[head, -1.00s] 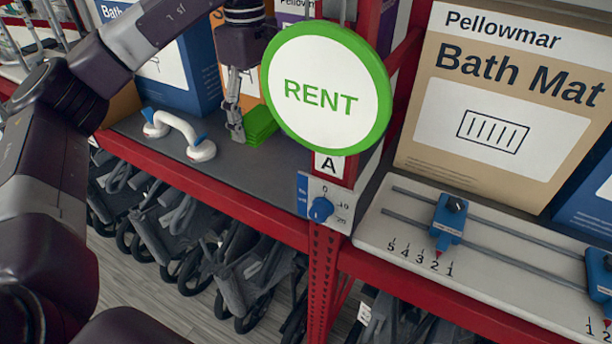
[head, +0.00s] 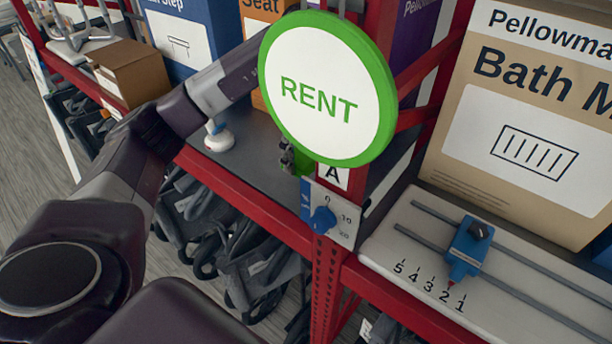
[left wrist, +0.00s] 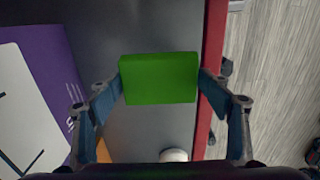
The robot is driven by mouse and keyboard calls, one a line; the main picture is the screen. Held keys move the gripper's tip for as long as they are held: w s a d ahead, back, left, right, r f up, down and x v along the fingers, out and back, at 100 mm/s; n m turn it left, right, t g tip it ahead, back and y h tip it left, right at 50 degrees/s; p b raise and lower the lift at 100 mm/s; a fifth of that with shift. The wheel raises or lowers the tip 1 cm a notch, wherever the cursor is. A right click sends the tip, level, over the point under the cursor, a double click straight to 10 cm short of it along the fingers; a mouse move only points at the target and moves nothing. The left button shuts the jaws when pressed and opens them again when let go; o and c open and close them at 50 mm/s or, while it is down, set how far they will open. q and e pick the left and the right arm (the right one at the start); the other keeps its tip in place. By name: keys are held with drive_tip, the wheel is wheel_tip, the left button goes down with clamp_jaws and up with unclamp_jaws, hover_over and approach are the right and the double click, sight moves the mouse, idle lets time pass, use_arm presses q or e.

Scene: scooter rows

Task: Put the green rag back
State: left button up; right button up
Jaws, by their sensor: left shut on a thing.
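My left gripper (head: 289,158) is mostly hidden behind the round RENT sign in the head view; only a fingertip part shows below the sign's lower left edge. It is shut on the green rag (left wrist: 159,78), a folded block held between both fingertips in the left wrist view. A sliver of the rag (head: 304,162) shows beside the sign in the head view. The rag is over the dark shelf (head: 250,155), near its red front edge; I cannot tell its height. My right gripper is in neither view.
The RENT sign (head: 328,90) stands in front of the shelf post, above a blue dial (head: 323,219). A white handle's end (head: 219,138) shows near my left arm. Boxes line the back. A slider board (head: 440,250) lies right of the post. Folded scooters are below.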

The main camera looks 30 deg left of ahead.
sight(304, 163)
use_arm(q)
wheel_tip(304, 163, down, 3)
drive_tip(key=shift+s+a+r+p, duration=0.1)
drive_tip(key=shift+s+r+p, duration=0.1)
drive_tip(key=shift+p, duration=0.1)
drive_tip(key=shift+f, duration=0.35)
wheel_tip(304, 163, down, 3)
drive_tip(key=shift+f+p, duration=0.1)
drive_tip(key=shift+p, duration=0.5)
drive_tip(key=shift+w+f, duration=0.1)
drive_tip(key=shift+f, duration=0.3)
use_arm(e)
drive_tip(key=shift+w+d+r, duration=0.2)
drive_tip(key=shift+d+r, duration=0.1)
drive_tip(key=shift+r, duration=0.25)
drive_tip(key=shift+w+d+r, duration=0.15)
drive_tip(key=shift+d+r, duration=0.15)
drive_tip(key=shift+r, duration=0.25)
use_arm(q)
drive_tip(key=shift+f, duration=0.15)
drive_tip(key=o, duration=0.8)
drive_tip(key=shift+c, duration=0.2)
drive_tip(key=o, duration=0.3)
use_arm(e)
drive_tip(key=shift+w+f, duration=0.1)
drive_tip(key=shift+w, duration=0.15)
